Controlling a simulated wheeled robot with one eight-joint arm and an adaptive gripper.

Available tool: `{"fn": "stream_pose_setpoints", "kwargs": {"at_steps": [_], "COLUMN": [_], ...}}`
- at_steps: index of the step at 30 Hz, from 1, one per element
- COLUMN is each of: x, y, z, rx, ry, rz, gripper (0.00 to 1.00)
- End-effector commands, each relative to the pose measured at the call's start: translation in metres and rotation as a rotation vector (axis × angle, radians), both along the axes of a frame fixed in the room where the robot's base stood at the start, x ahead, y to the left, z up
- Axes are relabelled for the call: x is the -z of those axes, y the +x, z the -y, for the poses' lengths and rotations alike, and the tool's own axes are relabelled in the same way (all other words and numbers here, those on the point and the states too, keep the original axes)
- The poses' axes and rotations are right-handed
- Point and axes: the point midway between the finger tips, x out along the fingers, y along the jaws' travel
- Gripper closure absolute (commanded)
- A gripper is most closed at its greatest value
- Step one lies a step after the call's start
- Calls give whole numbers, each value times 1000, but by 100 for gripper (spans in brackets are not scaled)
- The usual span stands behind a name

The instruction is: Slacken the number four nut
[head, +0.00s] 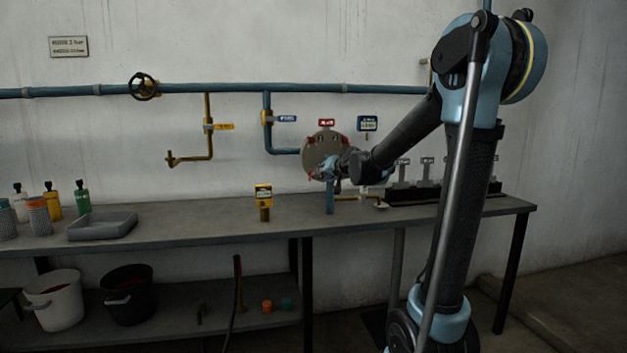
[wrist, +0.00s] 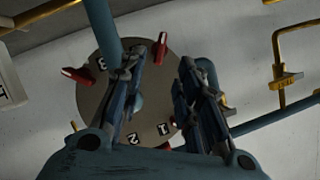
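A round grey flange plate (head: 322,146) with red nuts is mounted on the wall pipework above the bench. In the wrist view the plate (wrist: 93,98) shows tilted, with the numbers 1, 2 and 3 readable. One red nut (wrist: 78,74) is beside the 3, and another (wrist: 160,46) is at the upper edge with no number readable by it. The number 4 cannot be made out. My gripper (wrist: 157,75) is in front of the plate, its fingers apart and hiding part of it. I see no nut between the fingers. In the head view my gripper (head: 333,170) overlaps the plate's lower part.
A blue pipe (head: 268,122) bends toward the plate from the left. A yellow pipe with a valve (head: 208,126) hangs further left. Below are the bench (head: 220,222), a yellow gauge-like box (head: 264,195) and a grey tray (head: 103,226). Dark fixtures (head: 425,185) stand at the right.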

Motion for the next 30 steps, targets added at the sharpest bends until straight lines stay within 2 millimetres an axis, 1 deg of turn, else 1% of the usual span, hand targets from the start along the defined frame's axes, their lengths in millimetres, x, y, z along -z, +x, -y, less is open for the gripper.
{"fn": "stream_pose_setpoints", "kwargs": {"at_steps": [1, 21, 27, 30], "x": [2, 28, 33, 34], "y": [6, 70, 82, 85], "z": [-3, -37, -43, -45], "rx": [-1, 0, 0, 0], "ry": [0, 1, 1, 0], "rz": [0, 0, 0, 0], "gripper": [69, 69, 69, 69]}}
